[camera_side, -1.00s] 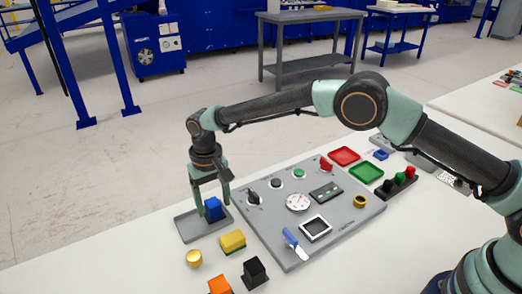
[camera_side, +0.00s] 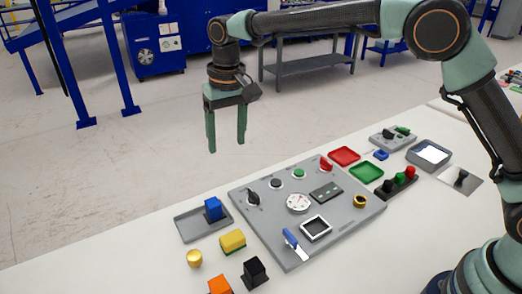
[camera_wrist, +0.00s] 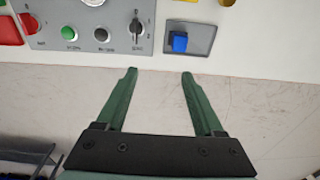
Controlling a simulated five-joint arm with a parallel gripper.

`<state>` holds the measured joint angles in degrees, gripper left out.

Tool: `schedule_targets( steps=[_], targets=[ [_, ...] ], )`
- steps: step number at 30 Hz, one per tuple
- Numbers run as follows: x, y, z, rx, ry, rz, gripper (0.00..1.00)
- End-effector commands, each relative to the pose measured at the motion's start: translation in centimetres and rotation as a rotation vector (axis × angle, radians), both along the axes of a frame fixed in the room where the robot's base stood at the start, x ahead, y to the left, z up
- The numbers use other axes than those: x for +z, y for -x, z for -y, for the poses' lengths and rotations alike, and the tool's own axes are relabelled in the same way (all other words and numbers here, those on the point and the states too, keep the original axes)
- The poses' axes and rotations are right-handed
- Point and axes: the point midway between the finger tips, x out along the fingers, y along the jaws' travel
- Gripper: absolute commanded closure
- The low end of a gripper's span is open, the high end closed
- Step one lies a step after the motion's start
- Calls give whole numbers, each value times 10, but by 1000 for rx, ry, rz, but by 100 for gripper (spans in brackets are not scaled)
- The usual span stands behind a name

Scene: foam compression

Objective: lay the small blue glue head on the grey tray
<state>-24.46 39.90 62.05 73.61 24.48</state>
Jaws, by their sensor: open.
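The small blue glue head (camera_side: 213,209) rests on the grey tray (camera_side: 189,229), toward the tray's right side. In the wrist view the blue glue head (camera_wrist: 179,41) lies on the grey tray (camera_wrist: 205,44) at the top, with bare tray around it. My gripper (camera_side: 227,146) is open and empty, raised well above the table and apart from the glue head. In the wrist view its two green fingers (camera_wrist: 159,71) are spread with nothing between them.
A grey panel (camera_side: 272,217) with knobs and a gauge lies right of the tray. A yellow block (camera_side: 232,241), a gold knob (camera_side: 194,258), a black block (camera_side: 254,272) and an orange block (camera_side: 219,286) stand in front. Red (camera_side: 344,156) and green (camera_side: 366,172) trays lie farther back.

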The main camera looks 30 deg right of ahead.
Motion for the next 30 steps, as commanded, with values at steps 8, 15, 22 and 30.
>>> schedule_targets(
  steps=[8,15,22,30],
  targets=[
    [66,36,81,-7,-28,119,30],
    [91,89,142,-7,-28,221,30],
    [89,147,188,-10,-10,320,30],
    [65,197,219,-10,22,404,30]
  ],
)
